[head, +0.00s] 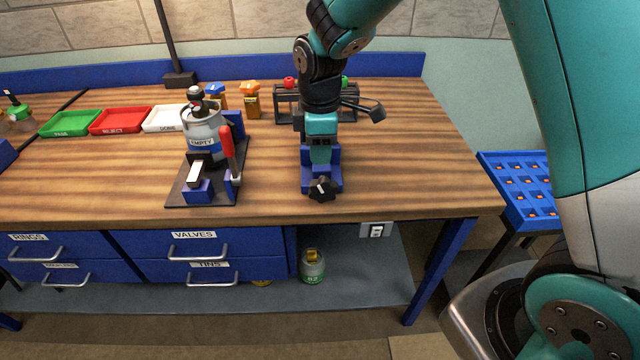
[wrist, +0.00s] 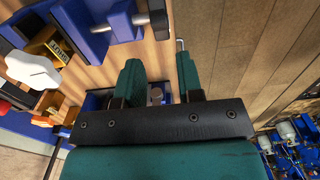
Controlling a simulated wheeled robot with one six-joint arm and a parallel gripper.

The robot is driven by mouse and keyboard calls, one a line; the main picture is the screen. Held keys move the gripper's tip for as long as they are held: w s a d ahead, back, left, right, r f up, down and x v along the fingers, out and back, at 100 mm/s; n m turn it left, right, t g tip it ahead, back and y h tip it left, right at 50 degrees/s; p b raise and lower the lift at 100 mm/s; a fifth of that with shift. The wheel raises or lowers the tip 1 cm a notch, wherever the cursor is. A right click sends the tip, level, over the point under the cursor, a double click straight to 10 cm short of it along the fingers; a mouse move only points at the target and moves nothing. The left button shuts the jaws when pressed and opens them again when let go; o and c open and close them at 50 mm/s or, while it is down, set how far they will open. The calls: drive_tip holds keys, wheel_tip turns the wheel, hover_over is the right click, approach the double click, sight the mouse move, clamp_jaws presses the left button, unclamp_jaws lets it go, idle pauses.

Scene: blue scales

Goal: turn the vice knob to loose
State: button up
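The blue vice (head: 336,180) stands near the table's front edge in the head view. Its black star knob (head: 322,189) faces the front and bears a white mark. My gripper (head: 320,152) points down over the vice and hides much of it. In the wrist view, my gripper (wrist: 158,72) has its two teal fingers apart, with nothing visibly held between them. A blue body with a metal rod, apparently the vice (wrist: 95,20), and a black knob (wrist: 158,18) show at the top, beyond the fingertips. I cannot tell the knob's setting.
A clamp fixture with a red handle (head: 227,142) and a grey canister (head: 203,130) stands left of the vice. Coloured trays (head: 118,121) lie further left. Bare table lies right of the vice.

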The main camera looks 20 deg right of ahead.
sight(320, 179)
wheel_tip(320, 179, down, 11)
drive_tip(key=shift+r+p, duration=0.15)
drive_tip(key=shift+p, duration=0.6)
clamp_jaws()
